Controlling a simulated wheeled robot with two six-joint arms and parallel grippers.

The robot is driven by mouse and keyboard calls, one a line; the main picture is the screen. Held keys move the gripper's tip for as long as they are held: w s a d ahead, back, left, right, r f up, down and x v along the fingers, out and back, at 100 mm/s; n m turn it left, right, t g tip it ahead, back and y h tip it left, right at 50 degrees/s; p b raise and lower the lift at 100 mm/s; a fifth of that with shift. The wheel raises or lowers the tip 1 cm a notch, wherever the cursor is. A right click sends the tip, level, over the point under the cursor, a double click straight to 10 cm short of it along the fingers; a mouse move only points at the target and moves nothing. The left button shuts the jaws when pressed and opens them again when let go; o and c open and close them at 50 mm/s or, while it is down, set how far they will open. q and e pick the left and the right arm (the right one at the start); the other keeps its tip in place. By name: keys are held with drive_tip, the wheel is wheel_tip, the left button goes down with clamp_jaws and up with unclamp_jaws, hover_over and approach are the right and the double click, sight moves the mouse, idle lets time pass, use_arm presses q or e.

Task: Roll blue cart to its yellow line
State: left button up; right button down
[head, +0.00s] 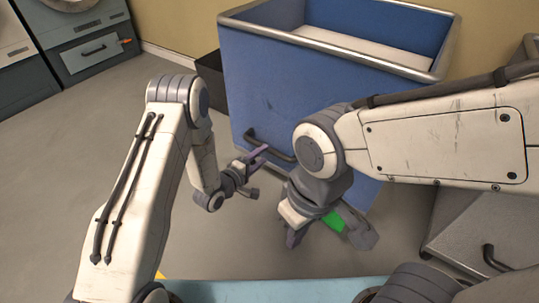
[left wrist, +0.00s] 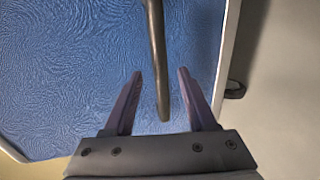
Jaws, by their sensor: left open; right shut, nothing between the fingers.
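The blue cart (head: 300,95) has a metal rim and stands in front of me in the head view. Its dark handle bar (head: 268,146) is on the near face. My left gripper (head: 256,170) is open beside the handle. In the left wrist view the bar (left wrist: 157,60) appears between the two open fingers (left wrist: 161,100), untouched as far as I can see. My right gripper (head: 335,222), with a green part, is shut and empty before the cart's lower right. The cart's wheels are hidden.
Grey front-loading machines (head: 90,50) stand at the far left. A dark bin (head: 211,75) is behind the cart's left side. A grey metal unit (head: 480,230) with a handle stands at the right. The floor at left is clear.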

sight(268, 151)
use_arm(q)
drive_tip(key=b+x, duration=0.1)
drive_tip(key=x, duration=0.3)
drive_tip(key=shift+d+f+b, duration=0.1)
drive_tip(key=shift+f+b, duration=0.05)
drive_tip(key=shift+b, duration=0.25)
drive_tip(key=shift+w+d, duration=0.3)
drive_tip(key=shift+w, duration=0.2)
clamp_jaws()
idle(0.6)
